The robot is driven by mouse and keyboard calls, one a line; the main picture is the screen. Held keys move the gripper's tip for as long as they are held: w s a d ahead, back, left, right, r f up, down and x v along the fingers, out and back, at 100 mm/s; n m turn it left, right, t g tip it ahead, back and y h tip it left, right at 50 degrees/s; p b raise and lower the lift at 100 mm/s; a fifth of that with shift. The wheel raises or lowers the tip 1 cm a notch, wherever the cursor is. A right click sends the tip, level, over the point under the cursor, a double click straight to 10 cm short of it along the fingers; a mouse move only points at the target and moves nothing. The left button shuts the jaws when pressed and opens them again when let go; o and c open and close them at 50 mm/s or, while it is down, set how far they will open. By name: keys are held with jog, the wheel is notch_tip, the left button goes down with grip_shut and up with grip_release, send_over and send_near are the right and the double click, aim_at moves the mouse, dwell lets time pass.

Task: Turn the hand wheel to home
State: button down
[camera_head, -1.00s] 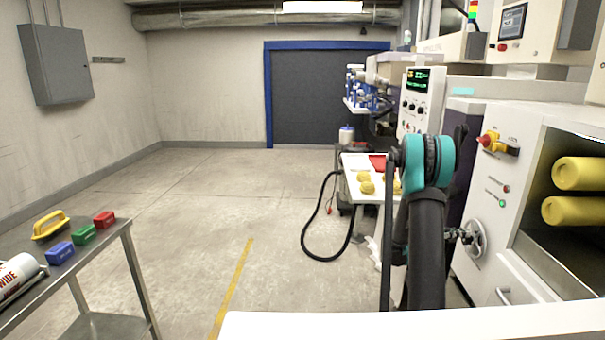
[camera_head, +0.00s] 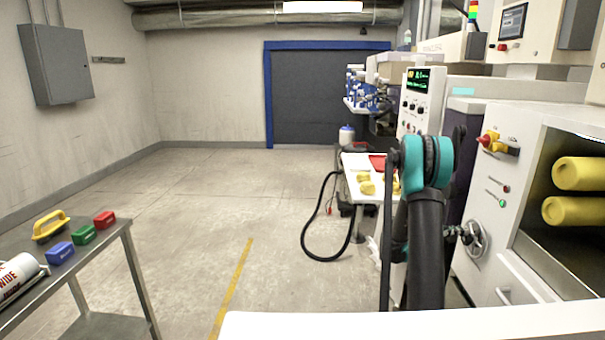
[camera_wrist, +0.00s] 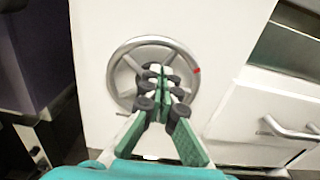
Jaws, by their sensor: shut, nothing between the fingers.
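The hand wheel (camera_wrist: 118,62) is a grey spoked ring on a white machine panel in the wrist view, with a red mark on its right side of the rim. It also shows from the side in the head view (camera_head: 477,240). My gripper (camera_wrist: 161,72) is shut with nothing between its fingers. Its green fingertips lie over the middle of the wheel in the wrist view and hide the hub. In the head view its tip (camera_head: 462,235) is at the wheel's left side. I cannot tell whether the fingers touch a spoke.
A grey bar handle (camera_wrist: 290,130) sits right of the wheel. A red and yellow switch (camera_head: 490,141) and a green lamp (camera_head: 502,204) are above it. Yellow rolls (camera_head: 575,211) lie in the open bay. A cart (camera_head: 125,232) stands at left; the floor between is open.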

jog(key=shift+w+f, duration=0.2)
jog(key=shift+w, duration=0.7)
jog(key=shift+w+d+r, duration=0.1)
jog(key=shift+r, duration=0.3)
jog(key=a, duration=0.6)
jog(key=shift+w, duration=0.2)
dwell(0.3)
jog(key=shift+s+d+f, duration=0.1)
jog(key=shift+s+d, duration=0.5)
jog(key=shift+d, duration=0.35)
jog(key=shift+s+d+f, duration=0.1)
jog(key=shift+s+d, duration=0.5)
jog(key=shift+d, duration=0.4)
jog(key=shift+s+d+f, duration=0.1)
jog(key=shift+s+d, duration=0.5)
jog(key=shift+d, duration=0.35)
